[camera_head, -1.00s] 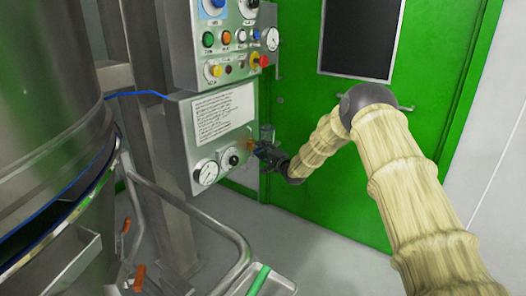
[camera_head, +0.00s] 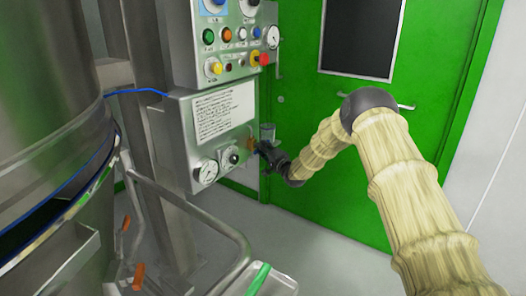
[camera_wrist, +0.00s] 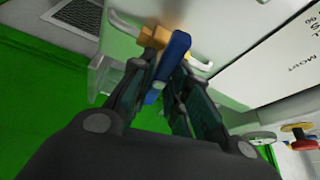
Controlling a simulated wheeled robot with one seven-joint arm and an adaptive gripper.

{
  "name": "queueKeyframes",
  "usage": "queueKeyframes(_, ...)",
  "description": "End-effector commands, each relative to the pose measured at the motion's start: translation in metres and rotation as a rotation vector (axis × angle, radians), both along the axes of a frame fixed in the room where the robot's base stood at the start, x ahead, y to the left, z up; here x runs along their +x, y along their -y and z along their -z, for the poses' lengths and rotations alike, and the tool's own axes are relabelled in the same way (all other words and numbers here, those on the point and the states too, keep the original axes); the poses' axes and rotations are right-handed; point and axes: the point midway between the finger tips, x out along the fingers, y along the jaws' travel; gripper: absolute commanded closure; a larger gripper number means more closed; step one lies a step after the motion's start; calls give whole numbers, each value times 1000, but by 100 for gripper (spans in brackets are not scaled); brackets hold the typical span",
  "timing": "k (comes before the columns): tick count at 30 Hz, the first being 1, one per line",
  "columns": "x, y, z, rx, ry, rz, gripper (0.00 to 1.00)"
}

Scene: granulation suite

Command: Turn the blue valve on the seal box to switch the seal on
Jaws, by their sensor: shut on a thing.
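The seal box (camera_head: 182,128) is the lower steel box in the head view, with a printed label, a dial gauge and a brass fitting. The blue valve handle (camera_wrist: 176,50) shows in the wrist view, joined to a brass body (camera_wrist: 153,46). My gripper (camera_wrist: 166,68) is shut on the blue handle, with a dark finger on either side of it. In the head view my gripper (camera_head: 262,150) is at the box's right edge, where it hides the blue handle. I cannot tell the handle's exact angle to the pipe.
A panel with buttons (camera_head: 228,45) is just above the box. A large steel vessel (camera_head: 45,100) stands at left, with a curved rail (camera_head: 215,225) below. The green door (camera_head: 300,120) is behind my arm. A clear container (camera_wrist: 103,76) is beside the valve.

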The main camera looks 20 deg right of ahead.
Motion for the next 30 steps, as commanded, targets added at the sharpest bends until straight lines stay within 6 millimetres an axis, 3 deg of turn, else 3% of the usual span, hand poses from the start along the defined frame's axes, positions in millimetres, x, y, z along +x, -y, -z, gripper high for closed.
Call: queueKeyframes(30, 2, 3, 8, -758, 590, 0, 100)
